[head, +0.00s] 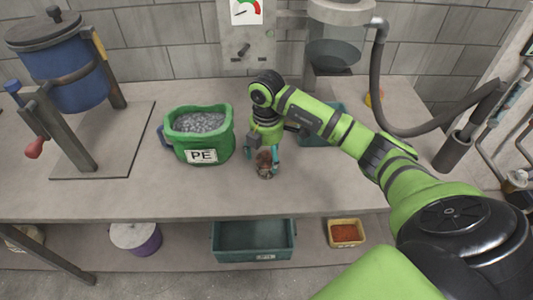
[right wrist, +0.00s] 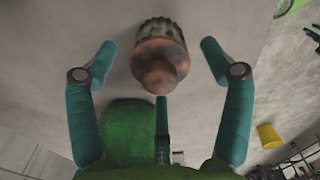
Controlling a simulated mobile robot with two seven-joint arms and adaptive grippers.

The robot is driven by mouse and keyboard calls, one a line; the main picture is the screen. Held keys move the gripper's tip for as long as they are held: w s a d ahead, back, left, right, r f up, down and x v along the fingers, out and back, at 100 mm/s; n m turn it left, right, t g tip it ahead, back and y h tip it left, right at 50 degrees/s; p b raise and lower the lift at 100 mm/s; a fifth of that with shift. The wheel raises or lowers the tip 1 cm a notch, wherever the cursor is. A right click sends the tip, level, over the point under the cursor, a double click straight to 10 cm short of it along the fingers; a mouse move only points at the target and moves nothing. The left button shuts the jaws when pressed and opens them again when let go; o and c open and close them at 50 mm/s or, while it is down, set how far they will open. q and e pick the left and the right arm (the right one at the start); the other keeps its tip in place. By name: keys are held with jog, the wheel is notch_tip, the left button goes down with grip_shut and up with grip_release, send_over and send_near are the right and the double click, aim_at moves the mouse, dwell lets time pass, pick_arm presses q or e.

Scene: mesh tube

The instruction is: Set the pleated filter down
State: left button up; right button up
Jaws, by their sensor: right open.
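The pleated filter (head: 264,167) is a small brown, rusty-looking piece, and it appears to stand upright on the workbench (head: 330,180) near its front middle. In the right wrist view the filter (right wrist: 158,62) shows a rounded coppery end and a ribbed, paler far part. My right gripper (head: 263,157) is open and points down around the filter. In the right wrist view its teal fingers (right wrist: 159,48) are spread on both sides, with visible gaps to the filter. My left gripper is not in view.
A green PE bag (head: 221,146) of grey pellets stands left of the filter. A blue drum on a stand (head: 74,75) is at far left. A teal bin (head: 318,137) sits behind my right arm. A teal crate (head: 253,255) and orange-filled tray (head: 345,234) are below.

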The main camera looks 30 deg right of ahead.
jog(key=shift+r, duration=0.25)
notch_tip(320, 180, up, 6)
jog(key=shift+w+r+b, duration=0.1)
jog(key=shift+r+b, duration=0.05)
jog(key=shift+b, duration=0.65)
notch_tip(320, 180, up, 6)
jog(key=shift+f, duration=0.25)
jog(key=shift+a, duration=0.1)
